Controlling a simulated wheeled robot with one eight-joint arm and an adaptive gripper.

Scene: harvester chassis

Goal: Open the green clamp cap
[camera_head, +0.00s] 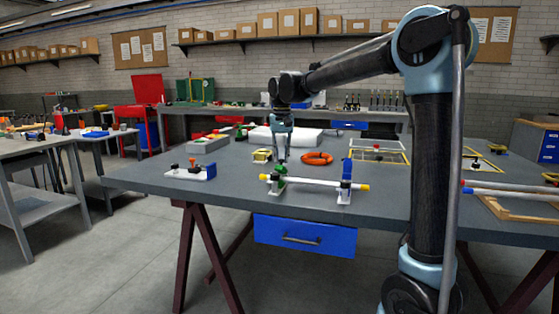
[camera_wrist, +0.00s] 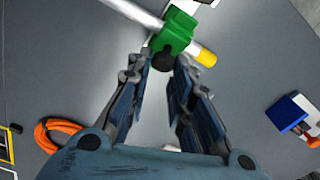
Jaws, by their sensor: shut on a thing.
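The green clamp (camera_head: 280,170) stands at the left end of a white rod (camera_head: 315,182) on the workbench. In the wrist view its green cap (camera_wrist: 174,32) lies just beyond my fingertips, with a dark round knob (camera_wrist: 163,60) on its near side. My gripper (camera_head: 282,157) points down onto the clamp from above. In the wrist view my gripper (camera_wrist: 166,64) has one finger on each side of the knob and is shut on it. The cap appears to sit over the rod. The exact finger contact is partly hidden.
A blue clamp (camera_head: 347,170) holds the rod's right end. An orange ring (camera_head: 317,158) lies behind the rod. A white block with small parts (camera_head: 190,173) is to the left. Yellow frames (camera_head: 380,153) lie to the right. The bench front is clear.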

